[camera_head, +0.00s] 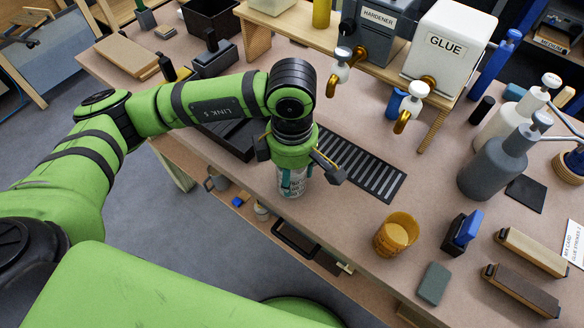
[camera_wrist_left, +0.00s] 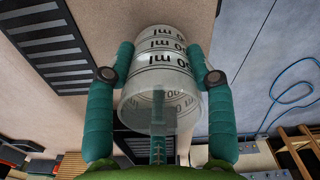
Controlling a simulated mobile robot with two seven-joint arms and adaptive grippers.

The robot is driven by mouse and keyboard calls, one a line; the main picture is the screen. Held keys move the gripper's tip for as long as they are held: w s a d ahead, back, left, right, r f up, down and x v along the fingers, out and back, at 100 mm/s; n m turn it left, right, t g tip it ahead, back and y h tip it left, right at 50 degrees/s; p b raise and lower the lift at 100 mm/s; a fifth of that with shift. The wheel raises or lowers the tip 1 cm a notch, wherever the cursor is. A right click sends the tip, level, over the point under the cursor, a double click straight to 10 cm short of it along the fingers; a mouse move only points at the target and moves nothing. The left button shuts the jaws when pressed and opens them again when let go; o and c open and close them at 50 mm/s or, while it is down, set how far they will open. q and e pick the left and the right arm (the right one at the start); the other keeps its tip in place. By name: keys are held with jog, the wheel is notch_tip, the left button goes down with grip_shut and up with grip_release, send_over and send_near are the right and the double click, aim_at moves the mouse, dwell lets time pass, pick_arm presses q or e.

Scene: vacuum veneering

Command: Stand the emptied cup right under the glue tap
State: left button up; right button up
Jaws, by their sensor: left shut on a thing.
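My left gripper (camera_head: 292,182) is shut on a clear measuring cup (camera_wrist_left: 160,75) with black ml markings. In the left wrist view the cup sits between the two teal fingers, with its wide translucent end toward the camera. In the head view the arm and gripper hide most of the cup, near the table's front edge. The white glue container (camera_head: 447,45), labelled GLUE, stands on a wooden stand at the back. Its glue tap (camera_head: 405,112) has a brass spout and white knob, to the right of and beyond my gripper. My right gripper is not in view.
A slotted black grate (camera_head: 360,165) lies between my gripper and the stand. The hardener container (camera_head: 375,30) and its tap (camera_head: 338,72) stand left of the glue. Amber stacked cups (camera_head: 396,234) and grey bottles (camera_head: 492,168) stand to the right.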

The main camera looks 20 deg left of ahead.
pick_arm(q)
jog(key=shift+f+b, duration=0.25)
jog(key=shift+b, duration=0.15)
jog(key=o, duration=1)
jog(key=shift+r, duration=0.1)
